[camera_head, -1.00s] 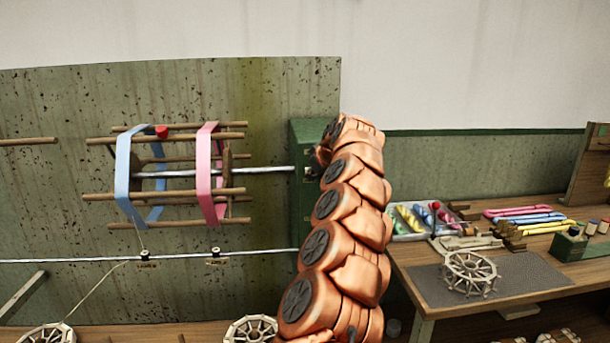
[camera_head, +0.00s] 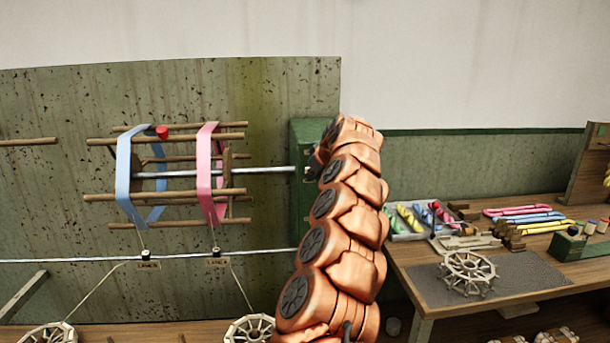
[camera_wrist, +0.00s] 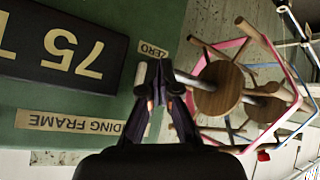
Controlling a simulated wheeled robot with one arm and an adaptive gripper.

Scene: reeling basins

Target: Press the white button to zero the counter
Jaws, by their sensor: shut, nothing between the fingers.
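The green counter box (camera_head: 307,140) stands at the right end of the reel shaft, partly behind my arm. In the wrist view, its dark counter panel (camera_wrist: 60,50) reads 75 upside down. A ZERO label (camera_wrist: 153,50) sits on the green face (camera_wrist: 110,105). A small pale piece (camera_wrist: 140,74) below that label may be the white button; it is mostly hidden by my fingers. My gripper (camera_wrist: 158,85) is shut and empty, its tips close to the label. I cannot tell whether they touch the button. In the head view my gripper is hidden behind my arm.
The wooden reel with blue (camera_head: 124,175) and pink (camera_head: 205,175) bands is left of the box; it lies close beside my fingers in the wrist view (camera_wrist: 218,90). A workbench (camera_head: 420,295) with a tray, coloured skeins and a spoked wheel (camera_head: 468,272) stands right.

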